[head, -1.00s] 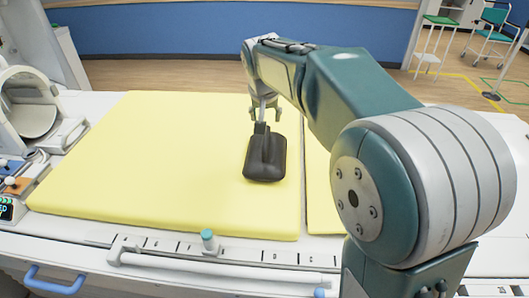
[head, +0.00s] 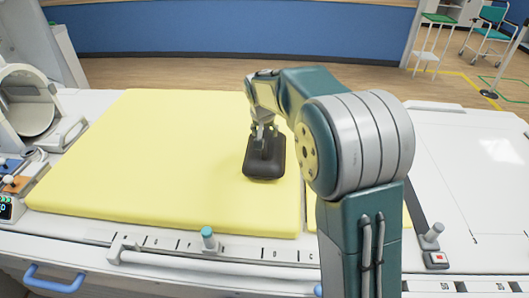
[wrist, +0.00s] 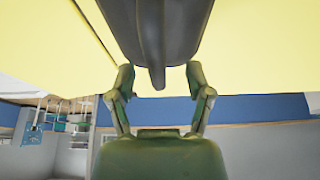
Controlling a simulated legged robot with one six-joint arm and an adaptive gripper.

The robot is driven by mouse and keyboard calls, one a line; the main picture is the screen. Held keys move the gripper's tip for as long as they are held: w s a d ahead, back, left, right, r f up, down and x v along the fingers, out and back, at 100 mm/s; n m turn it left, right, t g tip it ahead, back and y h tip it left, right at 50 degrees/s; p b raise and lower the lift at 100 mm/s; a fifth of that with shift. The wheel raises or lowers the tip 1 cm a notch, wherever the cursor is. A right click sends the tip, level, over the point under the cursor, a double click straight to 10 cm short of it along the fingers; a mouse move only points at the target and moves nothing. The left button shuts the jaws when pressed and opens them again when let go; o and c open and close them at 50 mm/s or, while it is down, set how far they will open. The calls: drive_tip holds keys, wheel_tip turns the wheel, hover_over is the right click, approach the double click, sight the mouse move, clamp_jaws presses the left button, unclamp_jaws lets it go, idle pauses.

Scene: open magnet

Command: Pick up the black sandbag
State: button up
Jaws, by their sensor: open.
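The black sandbag (head: 264,166) lies on the yellow mat (head: 150,160), near the mat's right part. A raised ridge or handle runs along its top. My gripper (head: 264,128) is at the sandbag's far end, just above or beside it; the head view does not show whether they touch. In the wrist view the sandbag (wrist: 157,30) fills the top middle, its ridge pointing down between the fingers. My gripper (wrist: 160,78) is open there, one finger on each side of the ridge, with nothing held.
A ring-shaped white device (head: 28,100) stands on the left. A white rail (head: 210,262) with a teal-topped knob (head: 208,238) runs along the front edge. A blue handle (head: 55,280) sits at front left. The mat left of the sandbag is clear.

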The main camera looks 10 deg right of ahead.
drive_tip(key=shift+w+d+f, duration=0.2)
drive_tip(key=shift+f, duration=0.25)
drive_tip(key=shift+w+d+f, duration=0.15)
drive_tip(key=shift+w+f, duration=0.05)
drive_tip(key=shift+f, duration=0.2)
drive_tip(key=shift+a, duration=0.15)
clamp_jaws()
drive_tip(key=shift+r, duration=0.2)
